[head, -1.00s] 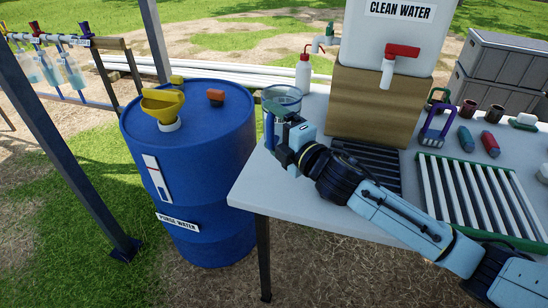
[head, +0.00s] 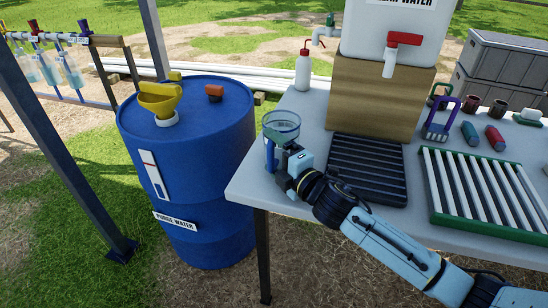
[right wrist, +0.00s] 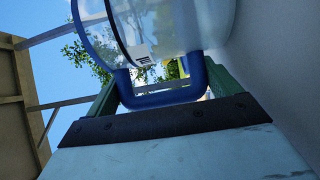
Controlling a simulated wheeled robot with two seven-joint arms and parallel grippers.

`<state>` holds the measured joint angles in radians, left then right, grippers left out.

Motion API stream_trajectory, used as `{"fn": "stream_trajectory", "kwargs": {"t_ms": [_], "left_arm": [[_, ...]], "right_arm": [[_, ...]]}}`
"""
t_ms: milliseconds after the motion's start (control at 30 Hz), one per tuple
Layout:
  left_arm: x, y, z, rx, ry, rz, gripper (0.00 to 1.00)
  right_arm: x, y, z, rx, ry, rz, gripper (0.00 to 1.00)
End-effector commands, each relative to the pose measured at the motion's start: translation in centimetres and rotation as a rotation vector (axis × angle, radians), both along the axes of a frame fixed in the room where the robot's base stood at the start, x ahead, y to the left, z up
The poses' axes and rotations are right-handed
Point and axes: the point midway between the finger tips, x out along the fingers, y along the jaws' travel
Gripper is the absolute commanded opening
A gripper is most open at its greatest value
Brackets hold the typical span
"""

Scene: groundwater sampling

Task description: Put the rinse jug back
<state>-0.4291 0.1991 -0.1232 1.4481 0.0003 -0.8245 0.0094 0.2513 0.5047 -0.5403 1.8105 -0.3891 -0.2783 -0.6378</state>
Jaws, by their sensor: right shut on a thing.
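The rinse jug is a clear jug (head: 283,124) with a blue handle. It is at the left end of the table (head: 252,190), near the corner by the barrel. My right gripper (head: 279,160) is shut on its handle. The right wrist view shows the blue handle (right wrist: 160,97) between my fingers and the clear wall of the jug (right wrist: 175,25) beyond. The jug looks upright in the head view; I cannot tell whether its base touches the table. My left gripper is not in view.
A blue purge water barrel (head: 200,200) with a yellow funnel (head: 160,100) stands left of the table. A black slatted tray (head: 368,170) lies before the clean water tank's wooden stand (head: 375,100). A white wash bottle (head: 303,72) stands behind the jug. A green-framed rack (head: 485,190) is at right.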

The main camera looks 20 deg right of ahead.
Motion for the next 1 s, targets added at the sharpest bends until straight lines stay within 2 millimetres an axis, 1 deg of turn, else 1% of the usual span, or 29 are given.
{"fn": "stream_trajectory", "kwargs": {"t_ms": [267,433,467,500,533,767,867,1000], "left_arm": [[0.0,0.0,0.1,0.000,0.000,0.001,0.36],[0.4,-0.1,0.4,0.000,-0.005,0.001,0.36],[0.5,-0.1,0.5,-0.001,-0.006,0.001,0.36],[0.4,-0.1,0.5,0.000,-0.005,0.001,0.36],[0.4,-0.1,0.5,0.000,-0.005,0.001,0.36],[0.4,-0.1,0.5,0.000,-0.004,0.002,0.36],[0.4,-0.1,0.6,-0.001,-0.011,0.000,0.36],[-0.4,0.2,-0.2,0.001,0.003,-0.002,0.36]], "right_arm": [[0.0,0.0,0.0,0.000,-0.001,0.000,0.41],[0.0,0.0,-0.4,0.000,0.000,0.000,0.41],[0.0,0.0,-0.4,0.000,0.000,0.000,0.93],[0.0,0.0,-0.3,0.000,0.000,0.000,0.98],[0.0,0.0,-0.3,0.000,0.000,0.000,1.00],[0.0,0.0,-0.3,0.000,0.000,0.000,1.00],[0.0,0.0,0.1,-0.001,0.000,0.000,1.00],[-1.9,-0.7,-0.2,0.000,0.003,0.000,1.00]]}}
